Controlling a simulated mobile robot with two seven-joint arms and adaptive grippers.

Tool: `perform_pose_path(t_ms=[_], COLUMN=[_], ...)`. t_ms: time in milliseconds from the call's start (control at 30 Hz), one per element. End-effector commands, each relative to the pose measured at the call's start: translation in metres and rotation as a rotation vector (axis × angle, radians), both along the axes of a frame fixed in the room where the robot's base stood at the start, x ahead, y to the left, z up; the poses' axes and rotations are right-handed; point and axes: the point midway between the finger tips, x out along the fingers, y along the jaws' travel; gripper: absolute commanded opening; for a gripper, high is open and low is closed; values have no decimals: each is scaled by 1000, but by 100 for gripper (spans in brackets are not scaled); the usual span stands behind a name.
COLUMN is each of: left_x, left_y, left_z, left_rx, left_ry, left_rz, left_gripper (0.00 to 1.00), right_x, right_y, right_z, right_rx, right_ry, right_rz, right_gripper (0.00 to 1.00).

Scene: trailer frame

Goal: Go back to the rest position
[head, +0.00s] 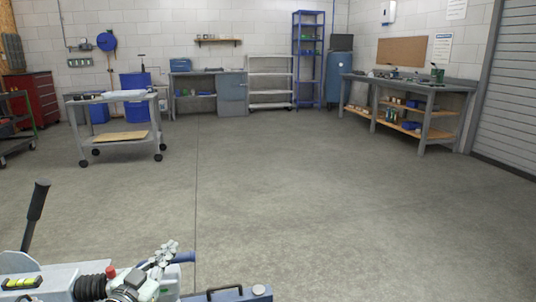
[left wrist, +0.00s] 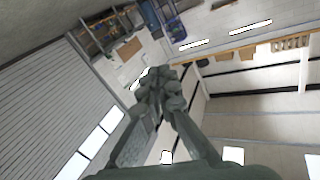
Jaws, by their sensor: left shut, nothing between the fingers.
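My left gripper (head: 166,250) shows at the bottom left of the head view, its grey fingers shut and empty. In the left wrist view the closed fingers (left wrist: 158,80) point up toward the wall and ceiling, with nothing between them. Beside the gripper in the head view are trailer parts: a black bellows (head: 90,288), a lever with a black grip (head: 37,205) and a blue-grey beam (head: 228,294). Whether the gripper touches any of them I cannot tell. My right gripper is in neither view.
A wheeled cart (head: 120,99) stands at the left, with a red tool cabinet (head: 36,95) behind it. A workbench (head: 425,86) stands at the right, near the roller door (head: 510,85). Shelves (head: 270,75) line the back wall. The middle of the concrete floor (head: 300,190) is clear.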

Motion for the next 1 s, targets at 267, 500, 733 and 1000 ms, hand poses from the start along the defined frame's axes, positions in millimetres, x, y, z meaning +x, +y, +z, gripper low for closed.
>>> perform_pose_path(t_ms=[267, 500, 733, 1000], left_x=[-129, -263, -323, -326], left_y=[57, 41, 25, 25], left_z=[-161, -242, -261, -262], left_rx=[45, 109, 129, 132], left_ry=[593, 1078, 1273, 1286], left_rz=[441, 442, 378, 373], left_gripper=[0, 0, 0, 0], right_x=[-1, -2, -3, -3], right_y=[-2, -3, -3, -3], right_z=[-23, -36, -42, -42], right_rx=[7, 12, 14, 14], right_ry=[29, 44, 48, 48], right_rz=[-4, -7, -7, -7], right_gripper=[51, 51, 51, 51])
